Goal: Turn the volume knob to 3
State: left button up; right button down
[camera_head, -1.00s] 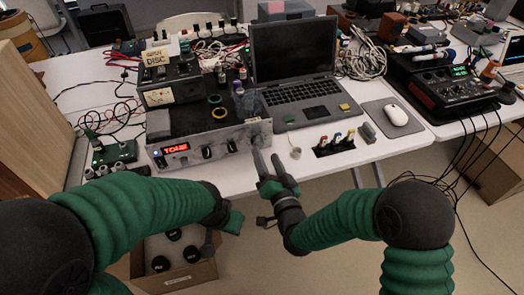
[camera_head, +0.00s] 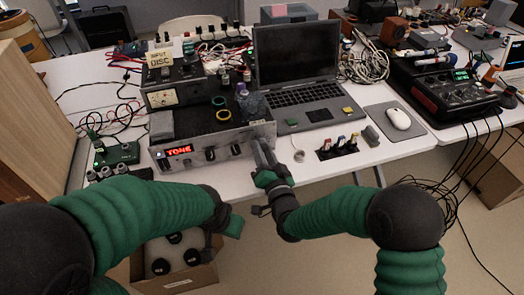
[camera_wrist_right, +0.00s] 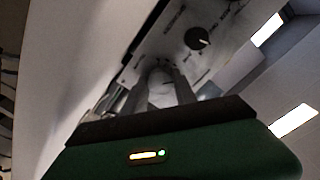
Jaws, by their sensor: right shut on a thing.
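The amplifier's silver front panel (camera_head: 222,140) faces me near the table's front edge, with a red display (camera_head: 180,150) reading TONE. Black knobs (camera_head: 211,153) sit along it. My right gripper (camera_head: 262,150) is at the panel's right end. In the right wrist view its two fingers (camera_wrist_right: 158,92) are shut on a rounded grey knob (camera_wrist_right: 160,80), mostly hidden between them. Another black knob (camera_wrist_right: 197,38) with a white pointer line shows beyond. I cannot read the held knob's setting. My left gripper (camera_head: 232,224) hangs low in front of the table, away from the panel; its jaws are unclear.
A laptop (camera_head: 297,60) stands right of the amplifier. Small coloured plugs (camera_head: 340,145) and a mouse (camera_head: 399,118) lie further right. A green box (camera_head: 120,153) with cables is at the left. A cardboard box (camera_head: 178,278) with black round things stands below.

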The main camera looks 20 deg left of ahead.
jog(key=shift+f+n, duration=0.25)
jog(key=shift+n, duration=0.15)
jog(key=c, duration=1.2)
grip_release()
jog(key=shift+c, duration=0.2)
jog(key=shift+o, duration=1.2)
jog(key=shift+w+a, duration=0.1)
jog(key=shift+a, duration=0.05)
